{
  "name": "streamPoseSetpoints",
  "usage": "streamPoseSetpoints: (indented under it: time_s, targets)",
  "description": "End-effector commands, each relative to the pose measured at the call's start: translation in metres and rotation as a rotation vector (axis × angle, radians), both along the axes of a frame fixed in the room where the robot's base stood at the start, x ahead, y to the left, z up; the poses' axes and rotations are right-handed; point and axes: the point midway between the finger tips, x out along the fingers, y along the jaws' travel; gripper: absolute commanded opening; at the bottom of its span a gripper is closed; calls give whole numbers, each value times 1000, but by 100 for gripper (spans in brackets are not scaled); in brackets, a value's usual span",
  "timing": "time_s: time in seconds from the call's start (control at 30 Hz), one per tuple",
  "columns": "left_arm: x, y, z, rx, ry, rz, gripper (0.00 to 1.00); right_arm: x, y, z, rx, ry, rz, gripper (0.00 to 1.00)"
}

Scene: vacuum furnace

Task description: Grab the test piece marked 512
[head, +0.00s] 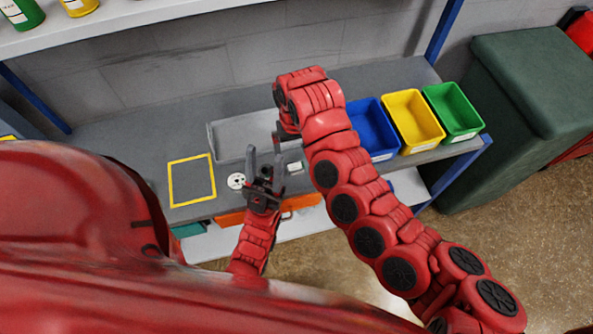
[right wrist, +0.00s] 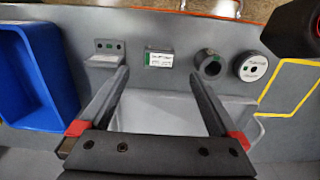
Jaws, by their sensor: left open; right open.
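Several test pieces stand on the grey bench; I cannot read 512 on any of them. In the right wrist view a grey bracket (right wrist: 105,54), a block with a white and green label (right wrist: 159,59), a hollow dark cylinder (right wrist: 209,65) and a round white-faced disc (right wrist: 250,67) form a row. The disc also shows in the head view (head: 237,181), left of my left gripper (head: 264,158), which is open, empty and pointing up the picture. My right gripper (right wrist: 157,80) is open over the tray, its fingertips framing the labelled block from above; nothing is between them.
A shallow grey tray (head: 228,140) lies on the bench behind the pieces. A yellow-outlined square (head: 191,180) to the left is empty. Blue (head: 371,128), yellow (head: 413,121) and green (head: 453,110) bins stand at right. A shelf with bottles overhangs the back.

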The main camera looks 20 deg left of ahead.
Motion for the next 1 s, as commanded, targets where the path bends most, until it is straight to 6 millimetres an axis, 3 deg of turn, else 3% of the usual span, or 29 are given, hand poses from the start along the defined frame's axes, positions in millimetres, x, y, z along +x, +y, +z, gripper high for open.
streamPoseSetpoints:
  time_s: [0.27, 0.47, 0.6, 0.8, 1.0]
  targets:
    - [0, 0, 14, 0, 0, 0, 50, 0, -1, -17, 0, 1, -1, 98]
    - [0, 0, 35, 0, 0, 0, 50, 0, -3, -44, -5, 5, 0, 98]
    - [0, 0, 38, 0, 0, 0, 50, 1, -3, -63, -3, 3, 0, 98]
    - [0, 0, 36, 0, 0, 0, 50, 1, -3, -66, -1, 1, -1, 98]
    - [0, 0, 36, 0, 0, 0, 50, 1, -3, -66, -1, 1, -1, 63]
